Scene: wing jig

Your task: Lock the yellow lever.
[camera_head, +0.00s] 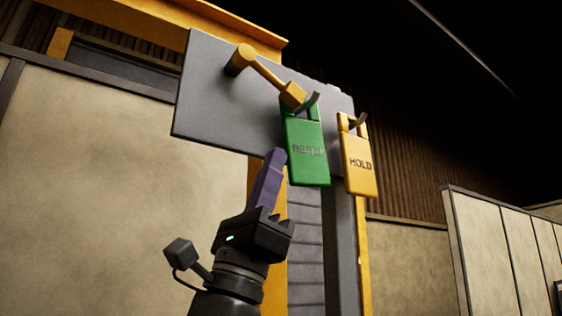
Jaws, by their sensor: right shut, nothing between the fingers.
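The yellow lever (268,74) is mounted on a grey panel (210,90). Its round pivot is at the upper left, and its arm slopes down to the right to a block-shaped end. A green tag marked READY (308,160) hangs on a hook just below the lever's end. A yellow tag marked HOLD (359,168) hangs on another hook to its right. My right gripper (272,158) comes up from below, with its purple fingers shut and empty. The fingertips show just left of the green tag, below the lever; I cannot tell whether they touch the tag. My left gripper is out of view.
A yellow beam (225,22) runs above the panel, and a post (342,250) stands below it. Beige wall panels (90,180) stand at left, and more partitions (500,245) stand at right. Free space lies in front of the panel's left part.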

